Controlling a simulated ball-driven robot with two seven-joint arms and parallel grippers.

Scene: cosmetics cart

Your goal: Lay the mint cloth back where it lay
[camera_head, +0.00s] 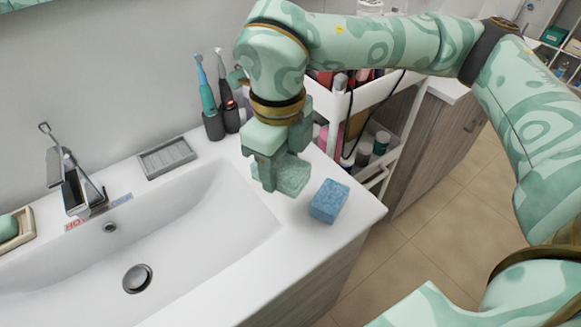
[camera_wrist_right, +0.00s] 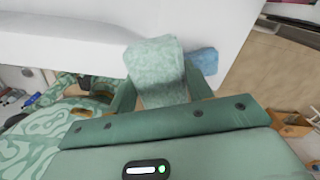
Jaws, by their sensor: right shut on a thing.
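The mint cloth (camera_head: 293,176) is a folded, pale green, patterned block in the head view, at the right end of the white washbasin counter. My right gripper (camera_head: 277,178) points down and is shut on it. The right wrist view also shows the cloth (camera_wrist_right: 155,62) between the fingers. I cannot tell whether its underside touches the counter. The fingers hide part of it in the head view. My left gripper is not in view.
A blue sponge (camera_head: 329,201) lies just right of the cloth, near the counter's edge. Two electric toothbrushes (camera_head: 215,100) and a grey soap dish (camera_head: 166,158) stand behind the basin. A white cart (camera_head: 397,125) with bottles stands behind. The basin (camera_head: 190,225) is empty.

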